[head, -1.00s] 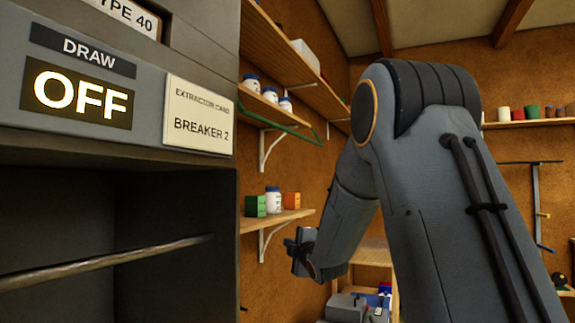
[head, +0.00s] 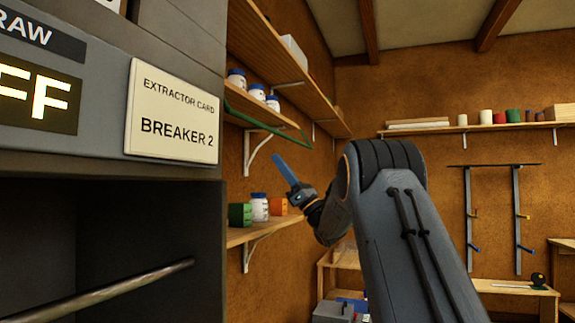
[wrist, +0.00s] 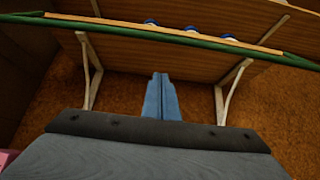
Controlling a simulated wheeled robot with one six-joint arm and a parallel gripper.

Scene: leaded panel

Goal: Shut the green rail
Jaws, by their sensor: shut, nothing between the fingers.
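The green rail (head: 262,122) runs along the front of a wooden wall shelf in the head view, standing off from the shelf's edge with angled arms at its ends. In the wrist view the rail (wrist: 180,38) crosses the top of the picture in front of the shelf. My gripper (head: 279,159) is shut and empty, its blue fingers pointing up and left, below the rail. In the wrist view my gripper's tips (wrist: 160,76) show below the rail in the picture, with a gap between them.
White jars with blue lids (head: 255,91) stand on the railed shelf (head: 262,50). A lower shelf (head: 262,231) holds a green box, a jar and an orange box. A grey machine with a "BREAKER 2" card (head: 174,110) fills the left. White brackets (wrist: 232,88) hang under the shelf.

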